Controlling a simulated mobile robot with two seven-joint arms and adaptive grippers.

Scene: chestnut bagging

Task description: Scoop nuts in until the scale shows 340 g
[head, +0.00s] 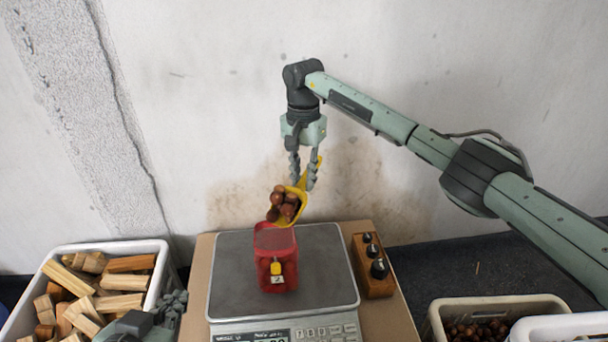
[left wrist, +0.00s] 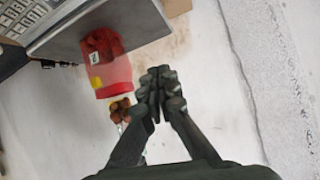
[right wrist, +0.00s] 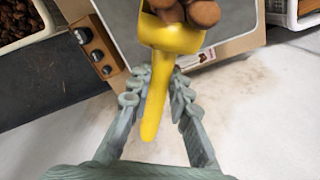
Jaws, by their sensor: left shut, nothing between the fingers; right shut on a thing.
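My right gripper (head: 304,172) is shut on the handle of a yellow scoop (head: 301,205) above the scale. The scoop holds several brown nuts (head: 283,203) and is tilted over the red bag (head: 276,262). In the right wrist view the yellow handle (right wrist: 156,100) lies between the fingers. The bag stands on the grey plate of the scale (head: 232,268); the left wrist view shows nuts inside the bag (left wrist: 116,72). The scale's display (head: 265,337) is cut off and unreadable. My left gripper (head: 174,300) is shut and empty, left of the scale.
A white crate of wooden blocks (head: 160,250) stands at the left. A wooden holder with metal weights (head: 376,285) is right of the scale. A crate of nuts (head: 436,312) is at lower right, beside another white container (head: 560,326). A wall rises behind.

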